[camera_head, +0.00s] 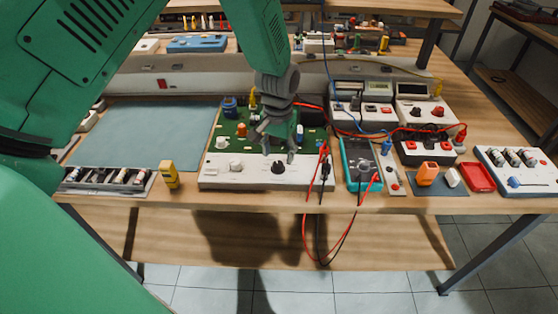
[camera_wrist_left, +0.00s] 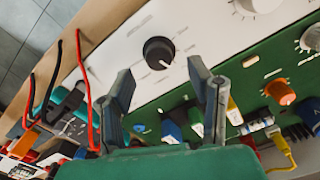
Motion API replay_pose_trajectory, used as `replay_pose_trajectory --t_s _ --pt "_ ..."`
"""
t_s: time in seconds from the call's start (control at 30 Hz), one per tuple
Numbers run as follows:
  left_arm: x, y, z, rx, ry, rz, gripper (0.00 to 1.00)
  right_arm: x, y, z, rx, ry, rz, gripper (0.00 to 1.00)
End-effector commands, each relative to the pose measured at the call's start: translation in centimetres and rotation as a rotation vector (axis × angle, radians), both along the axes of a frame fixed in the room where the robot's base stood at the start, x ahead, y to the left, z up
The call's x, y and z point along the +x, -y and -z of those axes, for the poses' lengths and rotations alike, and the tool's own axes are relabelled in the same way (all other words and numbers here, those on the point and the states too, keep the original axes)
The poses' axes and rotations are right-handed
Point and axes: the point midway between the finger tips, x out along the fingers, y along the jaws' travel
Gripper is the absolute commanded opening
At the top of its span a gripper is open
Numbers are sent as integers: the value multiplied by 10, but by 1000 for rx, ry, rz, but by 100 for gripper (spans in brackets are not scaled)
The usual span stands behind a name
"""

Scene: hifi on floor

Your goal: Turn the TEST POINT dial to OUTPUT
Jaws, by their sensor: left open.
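The black dial (camera_head: 278,168) sits on the white front panel (camera_head: 212,175) of the green circuit board unit. It also shows in the left wrist view (camera_wrist_left: 159,50), where its white mark points down and slightly right. Printed labels surround it, too small to read. My left gripper (camera_head: 278,152) is open and empty, just above and behind the dial in the head view. In the left wrist view, its two fingertips (camera_wrist_left: 160,72) stand apart near either side of the dial, not visibly closed on it. My right gripper is not in view.
A white knob (camera_head: 236,165) is left of the dial on the same panel. Red and black test leads (camera_head: 322,160) hang over the table edge to the right, near a teal multimeter (camera_head: 358,165). A yellow tool (camera_head: 169,174) stands left. The blue-grey mat (camera_head: 150,130) is mostly clear.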

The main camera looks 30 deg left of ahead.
Motion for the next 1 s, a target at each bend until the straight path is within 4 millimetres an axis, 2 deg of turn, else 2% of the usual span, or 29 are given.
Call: replay_pose_trajectory --t_s 0.03,0.2,0.4,0.57,1.0 --pt "1 0 -13 1 4 0 47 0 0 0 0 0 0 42" --pt "1 0 -49 0 2 0 47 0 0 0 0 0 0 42" --pt "1 0 -76 0 -1 1 47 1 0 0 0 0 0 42" --pt "1 0 -83 1 -1 1 47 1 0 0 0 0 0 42" --pt "1 0 -83 0 -2 0 47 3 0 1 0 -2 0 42"
